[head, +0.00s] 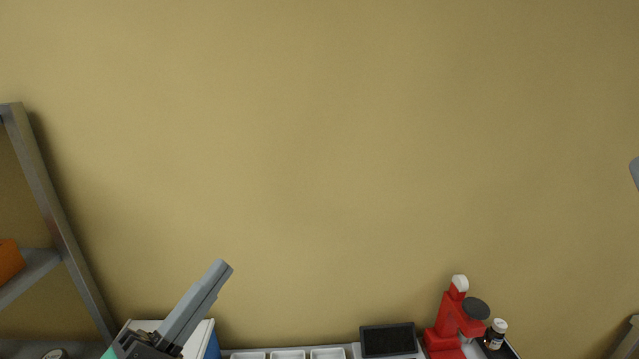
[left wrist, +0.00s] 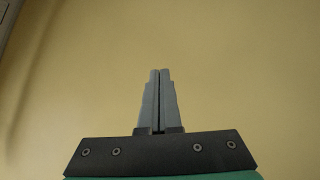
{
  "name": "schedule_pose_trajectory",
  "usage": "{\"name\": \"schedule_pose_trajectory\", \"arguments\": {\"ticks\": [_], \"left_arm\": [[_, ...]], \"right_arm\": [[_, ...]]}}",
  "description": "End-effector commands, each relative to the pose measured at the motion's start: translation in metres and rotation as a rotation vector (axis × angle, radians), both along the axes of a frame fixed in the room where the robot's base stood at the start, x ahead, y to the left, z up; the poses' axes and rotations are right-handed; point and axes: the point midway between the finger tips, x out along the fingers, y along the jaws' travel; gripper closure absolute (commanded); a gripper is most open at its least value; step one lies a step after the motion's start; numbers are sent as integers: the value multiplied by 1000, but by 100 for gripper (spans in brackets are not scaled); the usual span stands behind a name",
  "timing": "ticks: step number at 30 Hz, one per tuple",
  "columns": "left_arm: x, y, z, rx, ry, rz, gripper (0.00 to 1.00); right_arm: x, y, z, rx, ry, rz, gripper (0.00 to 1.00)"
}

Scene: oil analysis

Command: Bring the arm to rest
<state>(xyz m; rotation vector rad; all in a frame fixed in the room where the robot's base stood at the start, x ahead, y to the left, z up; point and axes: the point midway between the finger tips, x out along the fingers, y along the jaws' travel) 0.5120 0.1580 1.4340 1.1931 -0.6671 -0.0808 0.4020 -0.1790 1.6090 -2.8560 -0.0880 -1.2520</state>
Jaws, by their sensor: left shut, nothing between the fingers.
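My left gripper (head: 222,268) is at the lower left of the head view, pointing up and to the right. It is shut and empty, with its two grey fingers together. The left wrist view shows the same gripper (left wrist: 160,72) with its fingers touching and only the plain wall beyond them. In the head view it stands in front of a white and blue box (head: 211,340) and hides part of it. My right gripper does not show clearly in either view.
A metal shelf (head: 60,215) with an orange item (head: 9,261) stands at the left. The wall area above is clear.

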Motion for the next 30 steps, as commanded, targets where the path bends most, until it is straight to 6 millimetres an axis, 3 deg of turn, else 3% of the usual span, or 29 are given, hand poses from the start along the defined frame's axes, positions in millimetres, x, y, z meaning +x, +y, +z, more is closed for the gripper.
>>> {"name": "schedule_pose_trajectory", "arguments": {"ticks": [1,3,6,9,12,14,15,24,27,30], "left_arm": [[-16,-22,42,135,-143,66,100],[-42,-39,94,346,-353,243,100],[-86,-36,157,650,-611,631,100],[-111,-3,179,949,-687,1041,100],[-114,20,178,1252,-654,1323,100],[-111,21,176,1417,-661,1411,100],[-111,21,217,1400,-662,1403,100],[-110,21,346,1396,-661,1395,100],[-110,21,379,1396,-659,1394,100],[-110,21,395,1396,-660,1393,100]], "right_arm": [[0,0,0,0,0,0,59],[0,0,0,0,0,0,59],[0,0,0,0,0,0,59],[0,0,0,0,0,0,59],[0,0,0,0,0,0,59],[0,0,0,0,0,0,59],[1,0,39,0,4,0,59],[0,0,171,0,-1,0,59],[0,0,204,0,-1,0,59],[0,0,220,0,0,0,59]]}}
